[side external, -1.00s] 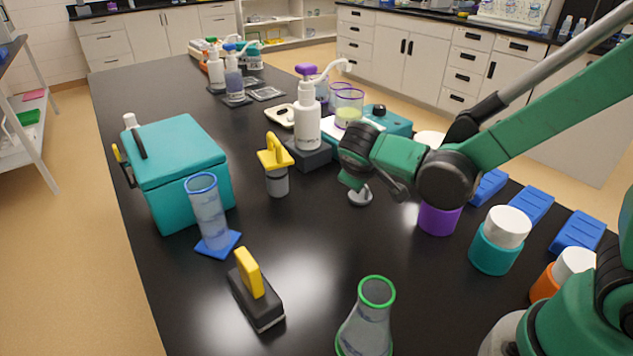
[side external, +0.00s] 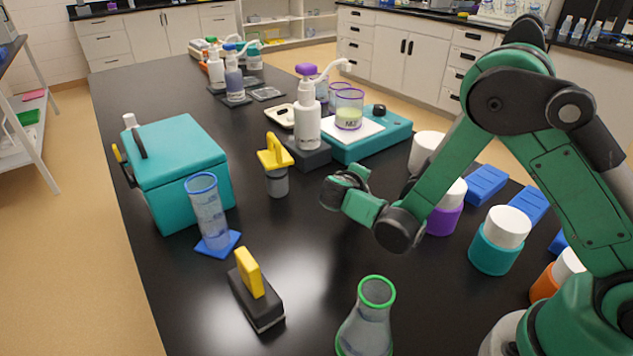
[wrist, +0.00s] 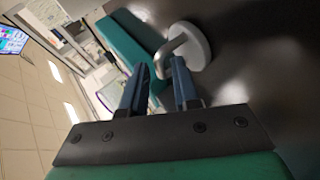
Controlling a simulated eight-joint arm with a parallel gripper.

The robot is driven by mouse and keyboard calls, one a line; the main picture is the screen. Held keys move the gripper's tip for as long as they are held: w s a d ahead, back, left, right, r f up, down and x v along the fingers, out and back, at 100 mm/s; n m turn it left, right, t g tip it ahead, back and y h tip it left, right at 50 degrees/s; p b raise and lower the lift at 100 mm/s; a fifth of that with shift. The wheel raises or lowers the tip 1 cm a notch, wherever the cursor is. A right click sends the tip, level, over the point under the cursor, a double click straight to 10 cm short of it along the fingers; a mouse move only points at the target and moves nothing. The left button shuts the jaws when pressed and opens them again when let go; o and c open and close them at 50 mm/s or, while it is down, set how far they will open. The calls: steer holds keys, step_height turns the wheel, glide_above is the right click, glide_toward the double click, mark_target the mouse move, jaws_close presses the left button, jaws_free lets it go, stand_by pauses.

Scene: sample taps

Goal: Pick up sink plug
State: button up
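A pale grey sink plug (wrist: 190,44) shows in the wrist view, with a round disc base and a curved handle reaching left toward my fingertips. The base appears to be on the dark bench. In the side view my gripper (side external: 345,188) is low over the bench and hides the plug. In the wrist view my gripper (wrist: 162,68) has its two blue-grey fingers apart, with the end of the plug's handle between or just beyond their tips. I cannot tell if the fingers touch it.
A teal balance (side external: 372,142) with a beaker (side external: 348,110) stands behind my gripper. A grey yellow-handled object (side external: 276,175) stands to its left. A purple jar (side external: 446,218) and teal jar (side external: 495,245) stand to its right. A flask (side external: 368,320) is in front, with bare bench between.

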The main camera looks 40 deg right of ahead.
steer(key=shift+c, duration=0.3)
jaws_close()
steer(key=shift+r, duration=0.2)
